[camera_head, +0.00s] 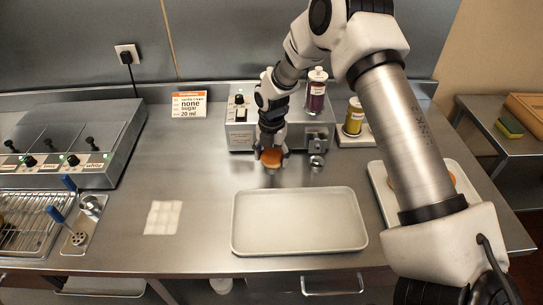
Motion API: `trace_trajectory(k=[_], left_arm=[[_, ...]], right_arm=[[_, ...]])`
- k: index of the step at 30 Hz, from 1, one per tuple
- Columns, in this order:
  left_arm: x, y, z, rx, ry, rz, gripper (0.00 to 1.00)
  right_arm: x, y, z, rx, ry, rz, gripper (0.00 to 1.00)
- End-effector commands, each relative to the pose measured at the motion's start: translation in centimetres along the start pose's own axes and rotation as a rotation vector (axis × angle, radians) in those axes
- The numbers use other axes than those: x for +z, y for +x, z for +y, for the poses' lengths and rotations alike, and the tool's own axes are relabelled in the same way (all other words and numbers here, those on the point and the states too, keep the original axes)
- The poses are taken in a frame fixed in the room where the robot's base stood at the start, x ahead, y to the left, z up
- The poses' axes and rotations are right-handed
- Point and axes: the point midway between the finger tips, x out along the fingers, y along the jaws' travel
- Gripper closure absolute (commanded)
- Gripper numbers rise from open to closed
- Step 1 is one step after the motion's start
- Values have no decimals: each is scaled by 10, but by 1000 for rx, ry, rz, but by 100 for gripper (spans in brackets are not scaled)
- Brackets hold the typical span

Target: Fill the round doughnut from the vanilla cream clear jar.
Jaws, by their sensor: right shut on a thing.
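My right gripper (271,160) is shut on a round orange-brown doughnut (271,157), held in front of the grey filling machine (240,137). A jar with dark purple contents (316,92) stands on top of the machine. A jar with yellow contents (353,117) stands on a white base to the right of the machine; I cannot read its label. A small metal nozzle-like part (316,161) shows at the machine's front right. My left gripper is not in view.
An empty white tray (300,246) lies at the front middle. A white cloth (163,217) lies left. A card (189,105) reads "none sugar 20 ml".

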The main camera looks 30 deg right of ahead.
Motion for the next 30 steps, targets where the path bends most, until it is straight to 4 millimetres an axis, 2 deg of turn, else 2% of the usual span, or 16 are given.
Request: trace_trajectory(k=[12, 30], left_arm=[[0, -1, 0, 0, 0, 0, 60], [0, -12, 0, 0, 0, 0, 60]], right_arm=[[-1, 0, -1, 0, 0, 0, 62], [-37, -1, -15, 0, 0, 0, 62]])
